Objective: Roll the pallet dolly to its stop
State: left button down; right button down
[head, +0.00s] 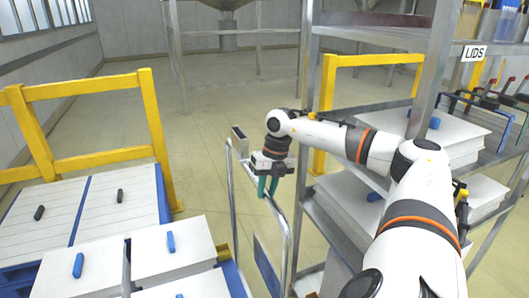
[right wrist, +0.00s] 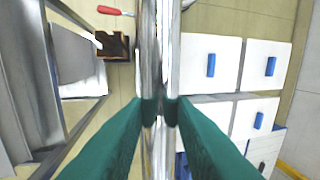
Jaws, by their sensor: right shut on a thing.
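The pallet dolly's chrome tube handle (head: 235,205) rises near the middle of the head view, beside white lidded stacks. A blue edge (head: 234,278), which may be the dolly's deck or a pallet, shows at its left foot. My right gripper (head: 268,190) has its teal fingers shut on the handle's upper bar. In the right wrist view the fingers (right wrist: 165,108) close around the bright handle tube (right wrist: 148,60). The dolly's wheels are hidden, and I cannot pick out the stop. My left gripper is not in view.
White stacks with blue grips (head: 172,250) stand at lower left. Yellow rails (head: 85,162) stand behind them. A metal rack marked LIDS (head: 310,120) stands close on the right, with white stacks on its shelves. Open floor (head: 215,95) lies beyond the handle.

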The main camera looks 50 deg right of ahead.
jog(key=shift+d, duration=0.1)
jog(key=c, duration=1.4)
grip_release()
jog(key=shift+s+d, duration=0.1)
jog(key=shift+o, duration=0.8)
jog(key=shift+s+d, duration=0.1)
jog(key=shift+d, duration=0.05)
jog(key=shift+r, duration=0.35)
jog(key=p+v, duration=0.1)
jog(key=v, duration=1)
